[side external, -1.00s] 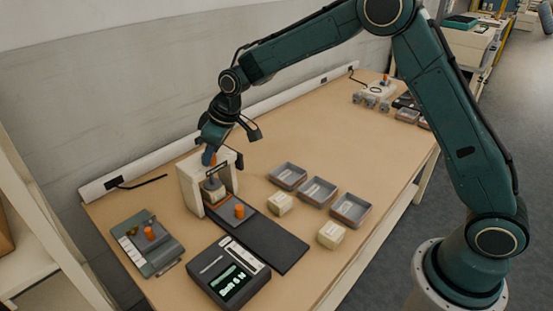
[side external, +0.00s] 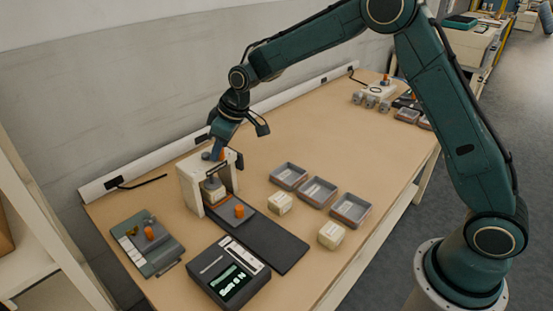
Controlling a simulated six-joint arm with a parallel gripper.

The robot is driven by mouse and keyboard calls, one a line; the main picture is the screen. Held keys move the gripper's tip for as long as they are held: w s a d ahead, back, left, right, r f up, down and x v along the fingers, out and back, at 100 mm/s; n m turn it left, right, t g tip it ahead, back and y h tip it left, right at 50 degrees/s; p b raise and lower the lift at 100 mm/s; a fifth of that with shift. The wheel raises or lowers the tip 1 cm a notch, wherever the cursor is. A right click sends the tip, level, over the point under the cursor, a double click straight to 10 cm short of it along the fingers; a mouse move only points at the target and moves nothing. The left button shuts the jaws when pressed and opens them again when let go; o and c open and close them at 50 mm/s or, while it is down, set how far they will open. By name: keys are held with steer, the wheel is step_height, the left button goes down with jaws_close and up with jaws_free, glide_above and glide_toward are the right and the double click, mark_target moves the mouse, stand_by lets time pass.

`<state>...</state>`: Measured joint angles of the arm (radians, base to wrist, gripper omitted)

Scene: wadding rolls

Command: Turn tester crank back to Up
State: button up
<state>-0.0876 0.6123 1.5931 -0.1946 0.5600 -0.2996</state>
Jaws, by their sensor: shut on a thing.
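The tester is a cream arch-shaped frame (side external: 190,184) on the left part of the table. A pale block (side external: 211,187) sits inside its opening, under a grey plate. The crank's orange knob (side external: 222,155) shows at the top of the frame. My gripper (side external: 220,152) reaches down from above and is shut on this knob. The fingers hide part of the knob and most of the crank arm, so its exact angle is hard to read.
A dark base with another orange knob (side external: 239,211) extends in front of the frame. A green-grey fixture (side external: 148,242) lies to the left. Three trays (side external: 317,189) and two pale blocks (side external: 331,235) are to the right. The table's far middle is clear.

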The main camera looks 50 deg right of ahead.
steer(key=shift+w+d+r, duration=0.1)
steer(key=shift+w+d, duration=0.8)
steer(key=shift+d, duration=0.1)
steer(key=shift+w+d, duration=0.2)
steer(key=shift+w, duration=0.45)
steer(key=shift+w+d, duration=0.2)
steer(key=shift+w, duration=0.4)
steer(key=o, duration=0.7)
